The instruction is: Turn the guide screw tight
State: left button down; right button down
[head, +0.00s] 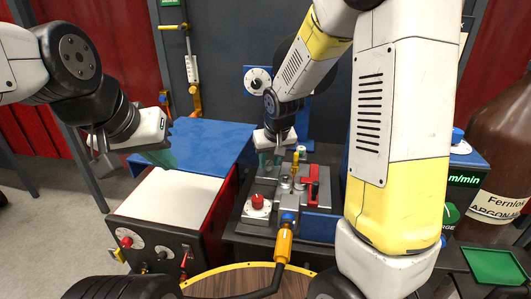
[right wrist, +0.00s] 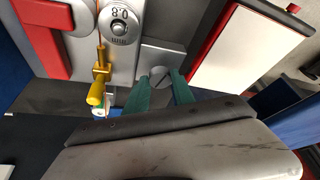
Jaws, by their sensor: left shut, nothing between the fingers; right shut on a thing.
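The guide screw (right wrist: 160,76) is a round silver head with a slot, set in a grey block; it shows between my right gripper's green fingers in the right wrist view. My right gripper (right wrist: 160,84) is shut on it, a fingertip on each side. In the head view my right gripper (head: 269,160) points down at the back left of the grey wire-feed unit (head: 265,222), and its fingers hide the screw there. My left gripper (head: 165,155) is shut and empty, out to the left, near the blue top and the white panel.
Beside the screw are a roller marked 0.8 (right wrist: 119,24), a yellow handle (right wrist: 97,90) and a red lever (head: 312,185). A red knob (head: 257,202) stands on the unit's front left. A white-topped cabinet (head: 170,199) is to the left, a brown gas bottle (head: 502,150) to the right.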

dwell(0.4)
jog(key=c, duration=1.1)
grip_release()
jog(key=shift+o, duration=0.2)
jog(key=v, duration=0.7)
jog(key=shift+s+r, duration=0.2)
jog(key=shift+r, duration=0.15)
